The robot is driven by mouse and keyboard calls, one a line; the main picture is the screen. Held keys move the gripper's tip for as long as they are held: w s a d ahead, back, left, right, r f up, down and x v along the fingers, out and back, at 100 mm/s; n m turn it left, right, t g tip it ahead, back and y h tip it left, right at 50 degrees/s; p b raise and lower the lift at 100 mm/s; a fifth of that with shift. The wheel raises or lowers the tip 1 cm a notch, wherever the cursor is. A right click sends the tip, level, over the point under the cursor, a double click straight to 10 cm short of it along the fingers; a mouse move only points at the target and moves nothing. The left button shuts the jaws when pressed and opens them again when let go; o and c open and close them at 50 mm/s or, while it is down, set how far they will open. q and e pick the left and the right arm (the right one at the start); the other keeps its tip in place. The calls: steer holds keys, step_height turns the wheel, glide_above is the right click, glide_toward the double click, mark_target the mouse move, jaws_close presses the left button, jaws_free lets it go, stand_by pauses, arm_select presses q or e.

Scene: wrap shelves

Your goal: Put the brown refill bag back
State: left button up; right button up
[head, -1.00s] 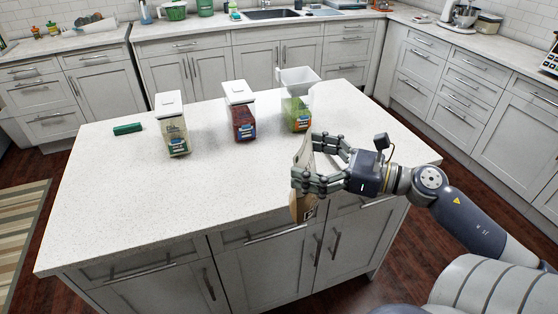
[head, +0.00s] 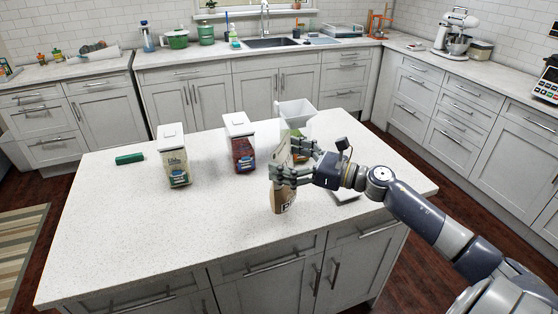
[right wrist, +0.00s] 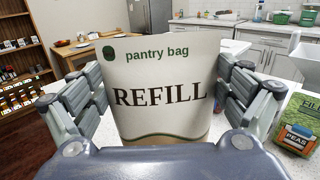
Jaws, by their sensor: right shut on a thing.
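The brown refill bag (head: 283,199) is held upright in my right gripper (head: 279,172) near the front right of the island. Its white label (right wrist: 162,85) reads "pantry bag REFILL" and fills the middle of the right wrist view, with fingers on both sides of it. My fingers hide the bag's middle in the head view. I cannot tell whether its bottom touches the counter.
Two white-lidded containers stand to the left, one with pale contents (head: 174,158) and one with dark red contents (head: 241,146). A green block (head: 129,159) lies farther left. A flat pale piece (head: 346,195) lies under my right forearm. The island's front left (head: 130,225) is clear.

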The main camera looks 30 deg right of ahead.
steer(key=w, duration=0.3)
steer(key=shift+w+d+f+p, duration=0.1)
steer(key=shift+w+d+p, duration=0.15)
steer(key=shift+p, duration=0.1)
steer(key=shift+f+p, duration=0.7)
steer(key=shift+f, duration=1.1)
arm_select(q)
steer(key=shift+s+d+r, duration=0.1)
steer(key=shift+d+r, duration=0.05)
steer(key=shift+r, duration=0.4)
steer(key=shift+d+r, duration=0.1)
steer(key=shift+r, duration=0.45)
arm_select(e)
steer(key=shift+f, duration=0.1)
steer(key=shift+f+b, duration=0.1)
steer(key=shift+b, duration=0.2)
arm_select(q)
steer(key=shift+a+f, duration=0.1)
steer(key=shift+f, duration=0.05)
arm_select(e)
steer(key=o, duration=1.4)
steer(key=shift+c, duration=0.2)
